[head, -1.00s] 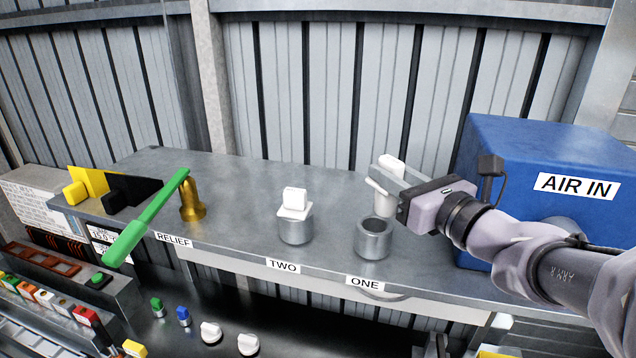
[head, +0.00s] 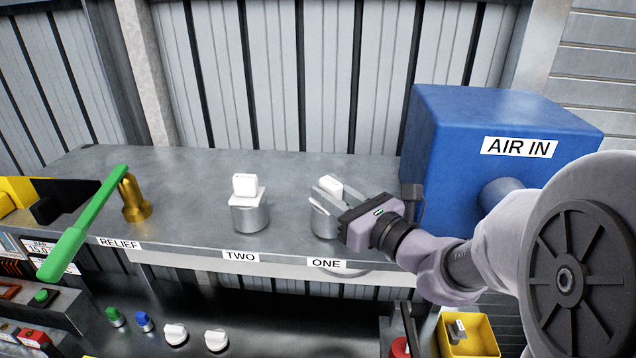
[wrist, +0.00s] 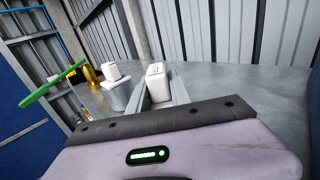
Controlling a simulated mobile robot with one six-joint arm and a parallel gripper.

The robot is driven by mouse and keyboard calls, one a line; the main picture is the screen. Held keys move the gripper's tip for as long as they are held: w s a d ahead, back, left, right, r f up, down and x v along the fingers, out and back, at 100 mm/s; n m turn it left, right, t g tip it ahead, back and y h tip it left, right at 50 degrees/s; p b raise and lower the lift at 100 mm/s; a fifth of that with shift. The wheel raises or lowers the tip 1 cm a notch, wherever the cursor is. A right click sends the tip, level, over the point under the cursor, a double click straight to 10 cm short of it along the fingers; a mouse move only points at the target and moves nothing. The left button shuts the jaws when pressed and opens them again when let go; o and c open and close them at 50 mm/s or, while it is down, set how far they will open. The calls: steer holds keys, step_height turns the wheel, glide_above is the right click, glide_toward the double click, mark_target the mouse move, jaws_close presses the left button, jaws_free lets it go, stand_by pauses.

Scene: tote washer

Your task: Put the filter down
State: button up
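The white filter (head: 331,187) is at the metal cup labelled ONE (head: 325,224), with its block-shaped top above the rim. It looks seated in the cup, but my fingers hide much of the join. My gripper (head: 336,193) reaches in from the right with its fingers on either side of the filter's top and appears shut on it. In the wrist view the filter (wrist: 158,84) stands between the two fingers (wrist: 158,95). A second white filter (head: 246,186) sits in the cup labelled TWO (head: 249,217), to the left.
A blue AIR IN box (head: 480,130) stands close to the right of my gripper. A brass RELIEF fitting (head: 134,200) with a green lever (head: 85,220) is at the left. The grey bench (head: 190,180) is clear behind the cups. A yellow bin (head: 480,340) is at lower right.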

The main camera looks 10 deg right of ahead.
steer(key=o, duration=0.4)
steer(key=shift+w, duration=0.1)
steer(key=shift+c, duration=0.2)
